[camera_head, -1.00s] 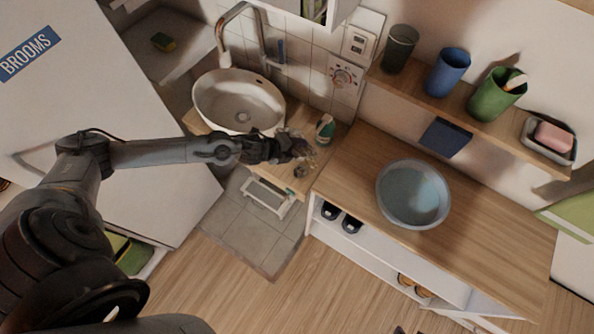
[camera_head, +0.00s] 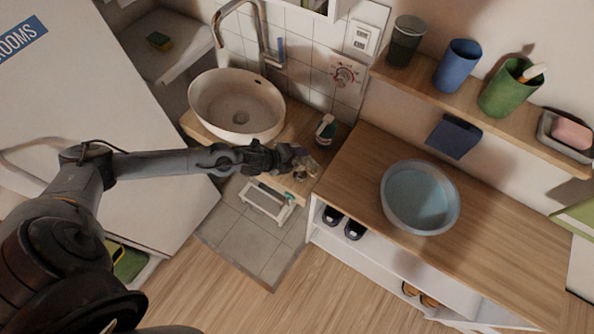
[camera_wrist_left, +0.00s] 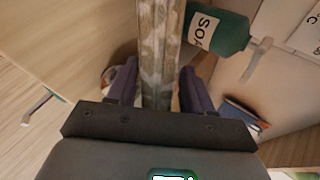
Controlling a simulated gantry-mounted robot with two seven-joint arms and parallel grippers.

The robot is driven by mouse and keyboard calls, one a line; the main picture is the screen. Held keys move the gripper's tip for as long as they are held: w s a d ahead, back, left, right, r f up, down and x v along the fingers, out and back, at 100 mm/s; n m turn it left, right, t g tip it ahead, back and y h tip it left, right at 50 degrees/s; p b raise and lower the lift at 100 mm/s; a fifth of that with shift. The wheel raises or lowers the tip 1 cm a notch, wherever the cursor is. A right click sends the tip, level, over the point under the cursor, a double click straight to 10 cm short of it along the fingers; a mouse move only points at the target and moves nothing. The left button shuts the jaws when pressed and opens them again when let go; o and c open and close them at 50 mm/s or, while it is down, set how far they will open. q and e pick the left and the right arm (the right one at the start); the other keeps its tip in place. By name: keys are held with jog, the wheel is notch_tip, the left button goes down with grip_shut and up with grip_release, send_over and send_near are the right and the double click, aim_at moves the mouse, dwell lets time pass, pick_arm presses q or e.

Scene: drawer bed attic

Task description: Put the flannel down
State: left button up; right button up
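My left gripper (camera_head: 300,163) is over the front edge of the small wooden counter beside the basin. In the left wrist view its two dark fingers (camera_wrist_left: 158,90) press on both sides of a mottled beige-grey strip (camera_wrist_left: 158,45), which looks like the folded flannel. In the head view the flannel (camera_head: 308,170) shows as a small patterned bit at the fingertips. I cannot tell whether it touches the counter. A dark blue cloth-like piece (camera_head: 453,137) hangs below the wall shelf. My right gripper is not in view.
A green soap bottle (camera_head: 326,130) stands close to my left gripper. The white basin (camera_head: 236,105) is to its left. A blue-grey bowl (camera_head: 420,197) sits on the long wooden worktop (camera_head: 500,228), with bare wood around it. A wall shelf (camera_head: 425,80) holds several cups.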

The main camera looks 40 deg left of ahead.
pick_arm(q)
jog(key=shift+s+a+r+p, duration=0.1)
jog(key=shift+s+r+p, duration=0.25)
jog(key=shift+r+p, duration=0.15)
jog(key=p+v, duration=0.6)
jog(key=v, duration=0.1)
jog(key=shift+f, duration=0.15)
